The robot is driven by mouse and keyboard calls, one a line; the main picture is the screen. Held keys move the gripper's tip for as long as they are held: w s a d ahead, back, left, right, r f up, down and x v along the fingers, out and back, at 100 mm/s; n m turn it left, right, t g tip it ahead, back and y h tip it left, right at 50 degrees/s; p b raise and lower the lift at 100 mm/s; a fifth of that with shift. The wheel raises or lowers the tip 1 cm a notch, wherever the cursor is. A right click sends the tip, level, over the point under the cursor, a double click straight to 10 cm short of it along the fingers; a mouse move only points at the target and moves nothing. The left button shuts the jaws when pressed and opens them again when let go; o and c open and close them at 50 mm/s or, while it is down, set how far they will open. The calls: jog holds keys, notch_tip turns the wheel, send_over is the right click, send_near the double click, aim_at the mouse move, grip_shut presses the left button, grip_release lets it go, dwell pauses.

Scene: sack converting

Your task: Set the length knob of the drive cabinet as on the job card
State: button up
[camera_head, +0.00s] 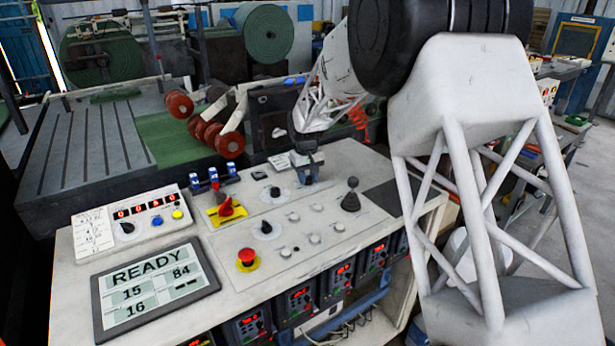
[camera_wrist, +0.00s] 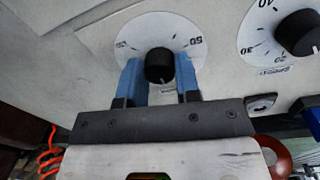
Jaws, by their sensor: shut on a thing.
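My gripper (camera_head: 306,172) reaches down to the back of the cabinet's sloping panel (camera_head: 330,232). In the wrist view its two blue fingers (camera_wrist: 160,78) are shut on a black dial knob (camera_wrist: 159,65), one on each side. That knob sits on a round white scale; a number near 50 shows at its right, and the fingers hide part of it. I cannot read the name of this knob. A second black knob (camera_wrist: 300,33), with 40 and 30 on its scale, is beside it. A white card (camera_head: 92,232) with small print, too small to read, stands at the panel's left.
A screen (camera_head: 155,285) reads READY, 15, 84 and 16. A red emergency button (camera_head: 247,258), a red rotary switch (camera_head: 226,207), another dial knob (camera_head: 265,228) and a black joystick (camera_head: 351,196) stand up from the panel. Red-lit drive units (camera_head: 300,298) line the front below.

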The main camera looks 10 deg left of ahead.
aim_at(308, 178)
jog(key=n, duration=0.4)
jog(key=shift+n, duration=2.3)
jog(key=o, duration=0.9)
jog(key=shift+r, duration=0.1)
jog(key=shift+s+r, duration=0.15)
jog(key=shift+r, duration=3.65)
